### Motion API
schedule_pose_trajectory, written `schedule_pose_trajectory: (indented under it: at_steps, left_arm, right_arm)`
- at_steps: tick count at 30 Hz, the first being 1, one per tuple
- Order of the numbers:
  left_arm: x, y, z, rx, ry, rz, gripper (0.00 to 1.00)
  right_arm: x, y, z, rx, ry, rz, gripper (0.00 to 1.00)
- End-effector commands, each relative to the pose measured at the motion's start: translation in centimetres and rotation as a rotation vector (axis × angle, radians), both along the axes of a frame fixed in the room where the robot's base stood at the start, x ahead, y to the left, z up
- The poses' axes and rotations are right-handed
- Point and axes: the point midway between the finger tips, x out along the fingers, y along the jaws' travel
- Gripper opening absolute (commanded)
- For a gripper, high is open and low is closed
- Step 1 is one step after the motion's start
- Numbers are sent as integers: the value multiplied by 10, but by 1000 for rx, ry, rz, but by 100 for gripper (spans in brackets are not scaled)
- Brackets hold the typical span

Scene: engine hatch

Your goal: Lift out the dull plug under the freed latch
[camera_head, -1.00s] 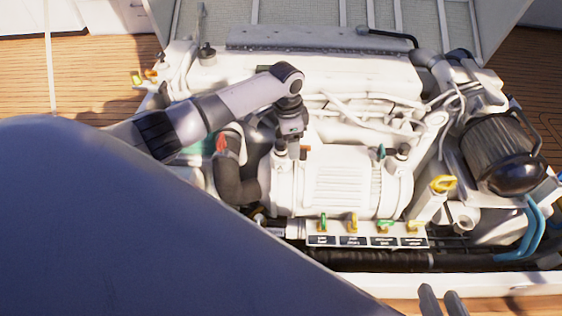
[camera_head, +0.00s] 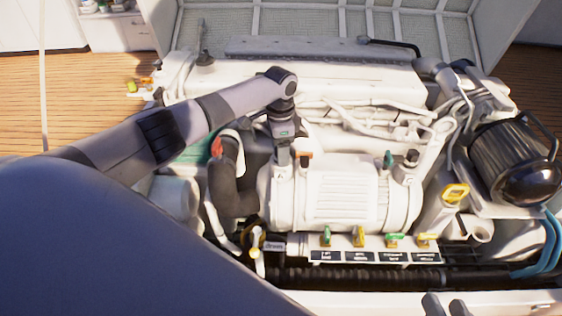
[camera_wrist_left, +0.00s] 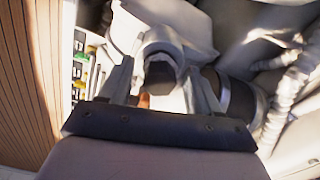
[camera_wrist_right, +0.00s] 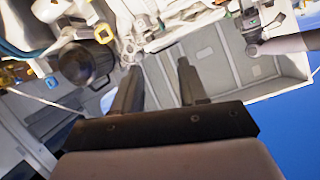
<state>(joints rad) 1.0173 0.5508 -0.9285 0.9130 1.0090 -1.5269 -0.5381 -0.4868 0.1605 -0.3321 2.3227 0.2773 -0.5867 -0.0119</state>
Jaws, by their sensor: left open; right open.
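My left gripper (camera_head: 292,160) reaches down from above onto the left end of the white cylindrical housing (camera_head: 345,195). It is open. In the left wrist view its fingers (camera_wrist_left: 163,85) stand either side of a dark, dull round plug (camera_wrist_left: 160,70); I cannot tell whether they touch it. A small orange latch (camera_head: 306,157) sits just right of the gripper, and an orange bit (camera_wrist_left: 144,100) shows between the fingers. In the head view the plug is hidden by the gripper. My right gripper (camera_head: 446,302) is open and empty at the bottom edge, away from the housing.
A green latch (camera_head: 388,158) and a black cap (camera_head: 411,158) stand at the housing's right end. A labelled strip with coloured valve handles (camera_head: 375,243) runs in front. A black ribbed filter (camera_head: 515,160) and blue hoses (camera_head: 540,245) are at right. Pipes crowd the back.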

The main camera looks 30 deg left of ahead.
Motion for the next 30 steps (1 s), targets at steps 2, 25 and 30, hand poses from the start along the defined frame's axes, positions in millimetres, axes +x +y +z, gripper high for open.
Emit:
schedule_pose_trajectory:
  at_steps: [2,25,30]
  left_arm:
    - [0,0,-2,-1,-2,0,63]
    - [1,0,18,-1,-3,1,0]
    - [1,0,60,-2,-5,1,0]
  right_arm:
    - [0,-1,0,-4,-6,-2,43]
    - [-2,2,7,13,14,7,43]
    - [1,3,9,13,64,1,43]
